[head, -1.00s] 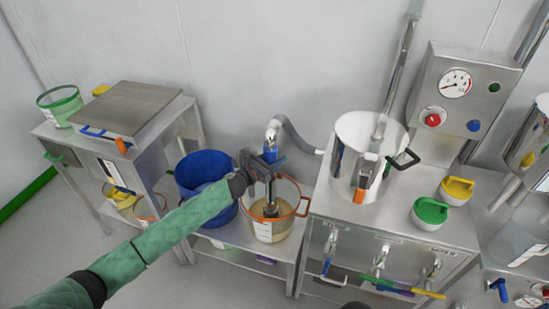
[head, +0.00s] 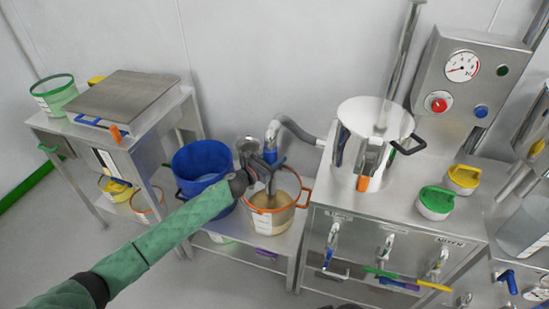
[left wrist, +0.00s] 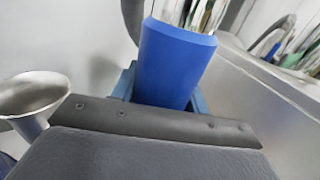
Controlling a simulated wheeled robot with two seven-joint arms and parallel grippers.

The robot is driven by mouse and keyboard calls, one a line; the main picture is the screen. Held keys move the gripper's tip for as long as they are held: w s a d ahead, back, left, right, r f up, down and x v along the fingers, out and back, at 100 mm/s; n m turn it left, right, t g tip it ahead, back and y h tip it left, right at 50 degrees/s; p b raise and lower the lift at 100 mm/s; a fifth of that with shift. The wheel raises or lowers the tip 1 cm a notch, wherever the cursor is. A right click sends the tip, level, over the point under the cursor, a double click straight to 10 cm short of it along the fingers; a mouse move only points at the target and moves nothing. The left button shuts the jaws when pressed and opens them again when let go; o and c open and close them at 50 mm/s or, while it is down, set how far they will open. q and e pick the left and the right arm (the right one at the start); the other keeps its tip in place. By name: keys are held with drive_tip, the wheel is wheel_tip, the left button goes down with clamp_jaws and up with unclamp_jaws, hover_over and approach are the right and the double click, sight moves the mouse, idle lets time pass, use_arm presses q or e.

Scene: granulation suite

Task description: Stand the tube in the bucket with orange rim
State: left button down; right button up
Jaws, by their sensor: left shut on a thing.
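The bucket with orange rim (head: 271,222) stands on the low steel shelf, holding beige contents. My left gripper (head: 266,170) is over its back left rim, shut on the tube. The tube's blue cuff (head: 270,156) shows just behind the gripper, and a grey hose runs from there to the right. The blue cuff (left wrist: 175,62) also shows large beyond the jaws in the left wrist view. A flared metal mouth (head: 247,147) is beside the gripper. A dark shaft reaches down over the bucket's inside; I cannot tell whether its end touches the contents. My right gripper is not in view.
A blue bucket (head: 202,165) stands close on the left of the orange-rimmed one. On the right is a steel bench (head: 390,222) with a large steel pot (head: 367,120). A steel table (head: 75,128) stands on the left. The wall is close behind.

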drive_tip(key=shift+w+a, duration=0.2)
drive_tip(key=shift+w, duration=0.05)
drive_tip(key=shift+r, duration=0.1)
use_arm(q)
drive_tip(key=c, duration=0.7)
unclamp_jaws()
drive_tip(key=shift+o, duration=0.2)
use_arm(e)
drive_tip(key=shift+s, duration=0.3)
use_arm(q)
drive_tip(key=shift+f, duration=0.15)
drive_tip(key=shift+s+a, duration=0.35)
drive_tip(key=shift+a, duration=0.05)
drive_tip(key=b+v, duration=0.1)
drive_tip(key=v, duration=0.5)
drive_tip(key=shift+s+a+b, duration=0.25)
drive_tip(key=shift+s+b, duration=0.05)
drive_tip(key=shift+b, duration=0.05)
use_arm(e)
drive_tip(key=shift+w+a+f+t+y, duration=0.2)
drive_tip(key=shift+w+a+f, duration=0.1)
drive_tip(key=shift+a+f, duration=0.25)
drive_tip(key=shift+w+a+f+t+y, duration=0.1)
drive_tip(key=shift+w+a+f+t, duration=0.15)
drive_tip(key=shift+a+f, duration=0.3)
